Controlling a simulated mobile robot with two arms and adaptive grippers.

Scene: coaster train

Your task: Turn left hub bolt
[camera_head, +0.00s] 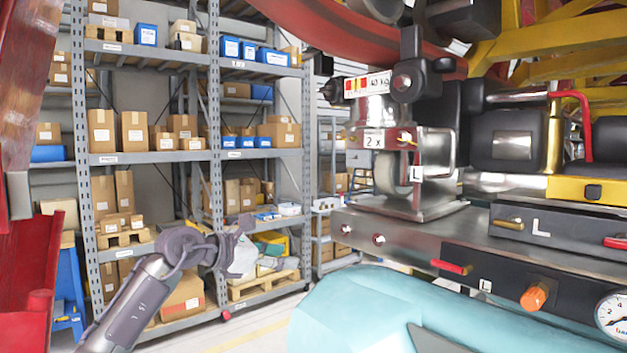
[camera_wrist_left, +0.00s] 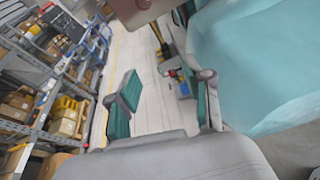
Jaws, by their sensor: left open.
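The wheel hub assembly (camera_head: 398,172) stands on a metal bracket at the right of the head view, with labels "2 x" and "L". Which bolt is the left hub bolt, I cannot tell for sure. My left gripper (camera_head: 228,250) is left of and below the hub, well apart from it, in front of the shelving. In the left wrist view my left gripper (camera_wrist_left: 166,98) is open, with green pads and nothing between them. My right gripper is not in view.
A teal rounded body (camera_head: 390,315) fills the lower middle, also at the right of the left wrist view (camera_wrist_left: 255,65). A dark panel (camera_head: 520,275) with an orange knob and gauge is at the right. Shelving (camera_head: 180,157) with boxes stands behind. A red structure (camera_head: 25,270) is at left.

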